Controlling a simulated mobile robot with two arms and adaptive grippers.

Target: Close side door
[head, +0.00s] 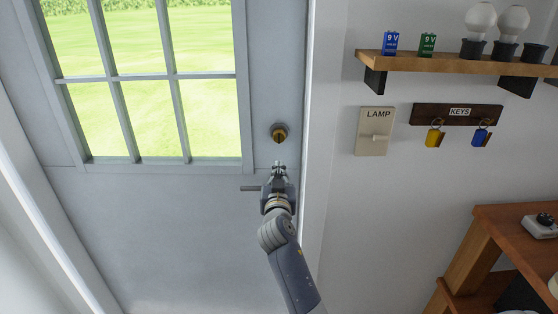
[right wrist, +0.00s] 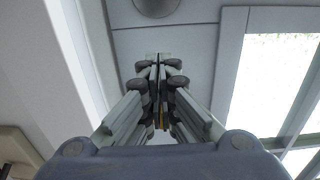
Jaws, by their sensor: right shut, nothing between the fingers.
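The side door (head: 190,205) is grey with a window of several panes, and it stands in or very near its frame. I cannot tell if it is fully shut. A round lock with a brass-coloured middle (head: 279,132) sits near its right edge. A lever handle (head: 249,188) sticks out lower down, partly hidden by my right gripper. My right gripper (head: 279,168) is shut and empty, in front of the door just below the lock. In the right wrist view its fingers (right wrist: 158,60) are together, pointing at the door panel (right wrist: 185,45). My left gripper is not in view.
Right of the door frame (head: 318,130) are a lamp switch (head: 375,132), a key rack (head: 457,114) and a shelf (head: 455,64) with batteries and bulbs. A wooden table (head: 490,225) stands at the lower right.

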